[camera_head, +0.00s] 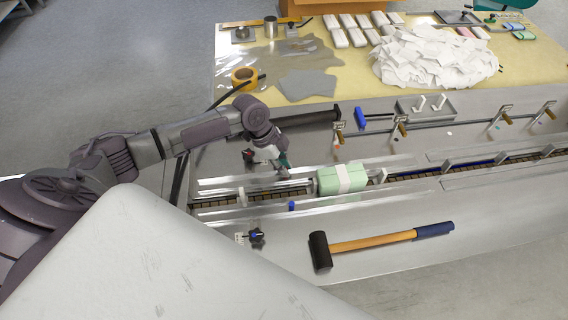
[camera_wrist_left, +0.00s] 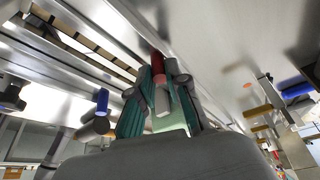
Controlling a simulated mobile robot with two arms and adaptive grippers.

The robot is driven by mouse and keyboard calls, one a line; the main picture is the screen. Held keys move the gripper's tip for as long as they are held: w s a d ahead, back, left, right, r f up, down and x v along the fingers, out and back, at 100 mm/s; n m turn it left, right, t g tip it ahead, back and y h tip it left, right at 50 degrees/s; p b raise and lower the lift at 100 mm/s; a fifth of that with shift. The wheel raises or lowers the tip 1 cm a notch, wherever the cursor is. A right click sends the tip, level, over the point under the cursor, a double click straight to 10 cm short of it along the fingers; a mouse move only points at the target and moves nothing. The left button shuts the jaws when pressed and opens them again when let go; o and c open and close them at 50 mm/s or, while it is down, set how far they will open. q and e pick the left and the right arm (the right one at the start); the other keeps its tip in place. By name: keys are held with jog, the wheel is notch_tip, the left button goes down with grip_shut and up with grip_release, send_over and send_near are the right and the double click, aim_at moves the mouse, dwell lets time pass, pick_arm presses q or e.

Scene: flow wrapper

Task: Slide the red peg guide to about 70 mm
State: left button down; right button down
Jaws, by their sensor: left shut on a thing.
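The red peg guide shows as a small red peg (camera_wrist_left: 157,63) in the left wrist view, between the teal-padded fingers of my left gripper (camera_wrist_left: 158,88). The gripper is shut on it. In the head view my left gripper (camera_head: 281,163) is low over the machine bed, behind the conveyor channel and left of the green pack. A bit of red (camera_head: 262,155) shows beside the gripper there. The wrist and fingers hide most of the guide, and I cannot read any scale. My right gripper is in neither view.
A green pack with a white band (camera_head: 342,180) sits on the conveyor channel. A blue peg (camera_head: 292,206) stands at the channel's front side. A mallet (camera_head: 380,241) lies on the front deck. A rod with wooden-handled clamps (camera_head: 403,129) runs behind. A table (camera_head: 345,80) holds white packs and tape.

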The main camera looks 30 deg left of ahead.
pick_arm(q)
jog(key=c, duration=1.2)
grip_release()
jog(key=shift+w+a, duration=0.25)
jog(key=shift+w, duration=0.05)
jog(key=shift+o, duration=0.2)
jog(key=shift+s+d+r, duration=0.1)
jog(key=shift+d, duration=0.05)
jog(key=v, duration=1.2)
